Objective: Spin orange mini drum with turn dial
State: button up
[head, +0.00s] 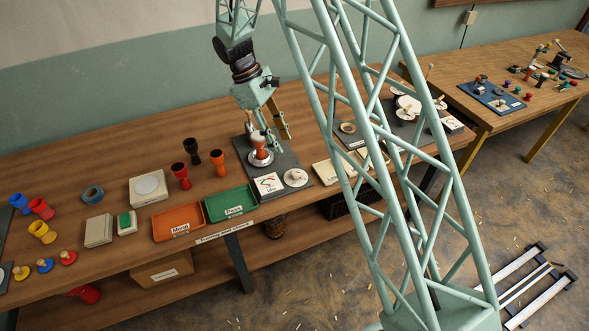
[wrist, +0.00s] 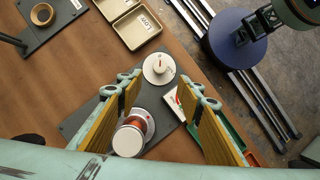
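The orange mini drum (head: 259,153) with a pale head stands upright on a round silvery turntable (head: 254,162) on a dark grey board. It also shows in the wrist view (wrist: 134,124), beside the left finger. The white turn dial (head: 296,179) with a raised centre knob sits at the board's front right. In the wrist view the dial (wrist: 158,71) lies ahead, between the fingertips in the picture, with a small red mark. My gripper (wrist: 160,88) is open and empty, its yellow fingers wide apart. In the head view my gripper (head: 278,142) hangs just behind and right of the drum.
A gauge card (head: 268,185) stands beside the dial. A green tray (head: 231,204) and orange tray (head: 178,222) lie to the left, with red, black and orange goblet drums behind. A cream Low tray (head: 330,172) is close on the right. My lattice column hides part of the bench.

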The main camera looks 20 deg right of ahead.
aim_at(296, 172)
dwell(0.4)
jog(key=shift+b+x, duration=0.4)
jog(key=shift+x, duration=6.5)
jog(key=shift+w, duration=0.1)
jog(key=shift+c, duration=0.4)
jog(key=c, duration=0.8)
